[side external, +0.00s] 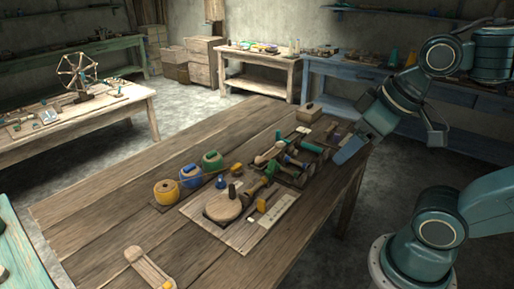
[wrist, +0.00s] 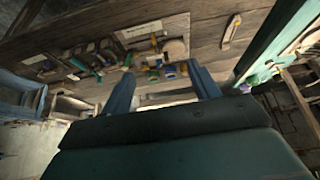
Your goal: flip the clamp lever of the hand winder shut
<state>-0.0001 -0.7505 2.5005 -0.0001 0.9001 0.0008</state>
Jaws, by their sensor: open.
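The hand winder seems to be the round wooden disc (side external: 222,206) with a dark upright knob, on a wooden board (side external: 210,229) on the table. A green-handled lever (side external: 270,169) rises at the disc's far right side; it may be the clamp lever, but I cannot tell for certain. My gripper (side external: 346,152) is open and empty near the table's right edge, well apart from the disc. In the wrist view its two blue fingers (wrist: 161,69) are spread, and the disc (wrist: 175,48) shows beyond them.
A dark rack of handled tools (side external: 290,176) lies between my gripper and the board. Yellow, blue and green lidded pots (side external: 190,177) stand left of the board. The table's left part is clear.

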